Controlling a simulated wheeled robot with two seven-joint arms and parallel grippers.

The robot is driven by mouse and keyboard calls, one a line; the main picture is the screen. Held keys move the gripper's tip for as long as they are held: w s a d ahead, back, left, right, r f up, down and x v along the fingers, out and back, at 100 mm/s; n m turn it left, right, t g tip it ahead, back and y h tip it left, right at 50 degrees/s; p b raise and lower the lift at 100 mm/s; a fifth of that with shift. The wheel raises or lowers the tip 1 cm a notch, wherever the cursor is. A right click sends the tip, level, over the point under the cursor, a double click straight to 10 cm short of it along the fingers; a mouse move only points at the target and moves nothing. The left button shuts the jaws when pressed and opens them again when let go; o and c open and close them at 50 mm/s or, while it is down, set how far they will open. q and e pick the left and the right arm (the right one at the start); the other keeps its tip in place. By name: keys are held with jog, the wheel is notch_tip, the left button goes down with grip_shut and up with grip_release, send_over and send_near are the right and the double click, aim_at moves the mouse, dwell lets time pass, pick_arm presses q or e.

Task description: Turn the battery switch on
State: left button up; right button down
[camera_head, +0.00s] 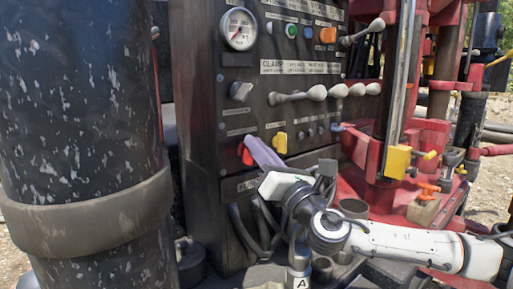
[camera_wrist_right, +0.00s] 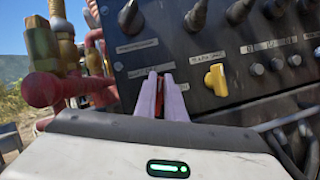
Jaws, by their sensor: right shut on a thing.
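A red rotary switch (camera_head: 244,153) sits low on the left of the dark control panel (camera_head: 205,120); I take it as the battery switch, though its label is too small to read. My right gripper (camera_head: 260,153) reaches it from the right with pale purple fingers. In the right wrist view the fingertips (camera_wrist_right: 161,82) are shut on the red switch (camera_wrist_right: 159,98), which shows as a thin red strip between them. The fingers hide most of the handle, so its exact angle cannot be told. My left gripper is not in view.
A yellow switch (camera_head: 280,142) is close to the right of the fingers, and a grey knob (camera_head: 240,90) sits above. A gauge (camera_head: 238,28) and several levers (camera_head: 300,94) are higher. A thick dark cylinder (camera_head: 80,120) stands at left. Cables (camera_head: 250,225) hang below the panel.

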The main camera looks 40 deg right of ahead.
pick_arm(q)
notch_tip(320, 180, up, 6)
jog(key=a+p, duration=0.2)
jog(key=p, duration=0.7)
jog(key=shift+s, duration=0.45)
pick_arm(e)
jog(key=shift+d+f+m+g+h, duration=0.2)
jog(key=shift+m+g+h, duration=0.55)
jog(key=shift+m, duration=1.95)
jog(key=shift+d+f+m+g+h, duration=0.2)
jog(key=shift+m+g+h, duration=0.55)
jog(key=shift+m, duration=1.95)
jog(key=shift+d+f+m+g+h, duration=0.1)
jog(key=shift+f+m+g+h, duration=0.6)
jog(key=shift+m, duration=2)
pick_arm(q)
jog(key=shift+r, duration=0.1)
pick_arm(e)
jog(key=shift+r+g, duration=0.3)
jog(key=shift+r, duration=0.05)
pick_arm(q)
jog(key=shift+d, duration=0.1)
pick_arm(e)
jog(key=c, duration=1.8)
grip_release()
jog(key=shift+c, duration=0.2)
